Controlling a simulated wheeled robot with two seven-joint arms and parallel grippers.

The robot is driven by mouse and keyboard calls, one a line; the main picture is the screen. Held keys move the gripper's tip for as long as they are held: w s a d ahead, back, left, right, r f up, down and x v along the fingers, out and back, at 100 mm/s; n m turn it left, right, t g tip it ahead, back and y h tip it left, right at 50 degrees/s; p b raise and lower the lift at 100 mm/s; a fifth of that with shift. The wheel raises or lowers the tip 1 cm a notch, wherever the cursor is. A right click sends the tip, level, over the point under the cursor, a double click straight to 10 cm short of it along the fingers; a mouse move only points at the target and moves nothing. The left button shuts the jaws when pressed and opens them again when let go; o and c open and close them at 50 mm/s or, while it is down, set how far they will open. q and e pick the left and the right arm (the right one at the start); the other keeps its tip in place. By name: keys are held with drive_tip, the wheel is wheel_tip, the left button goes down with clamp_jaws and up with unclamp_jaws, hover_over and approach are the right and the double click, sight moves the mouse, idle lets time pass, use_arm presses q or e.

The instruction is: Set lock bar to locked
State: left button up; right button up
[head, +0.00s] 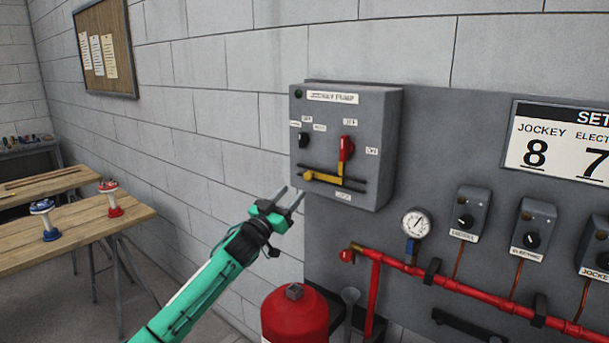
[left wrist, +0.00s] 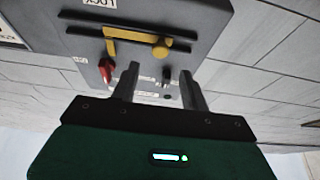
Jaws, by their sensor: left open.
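The lock bar (head: 325,179) is a yellow bar with a round knob at its left end, lying along dark rails low on the grey jockey pump box (head: 374,130). A yellow tab rises from it below the red handle (head: 346,149), which points up. My left gripper (head: 290,194) is open and empty, below and left of the knob, apart from the bar in the head view. In the left wrist view the box is upside down; the lock bar (left wrist: 132,36) shows beyond my open fingers (left wrist: 159,74). My right gripper is out of view.
A black selector knob (head: 303,140) sits left of the red handle. Below the box are a pressure gauge (head: 416,223), a red pipe (head: 455,284) and a red tank (head: 295,318). A wooden table (head: 75,232) stands at left.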

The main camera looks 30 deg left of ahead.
sight(307, 177)
use_arm(q)
drive_tip(key=p+x, duration=0.2)
drive_tip(key=x, duration=0.4)
drive_tip(key=shift+w+r, duration=0.1)
drive_tip(key=shift+w+r+p, duration=0.15)
drive_tip(key=shift+w+p, duration=0.3)
drive_tip(key=shift+w, duration=0.2)
drive_tip(key=shift+d, duration=0.1)
clamp_jaws()
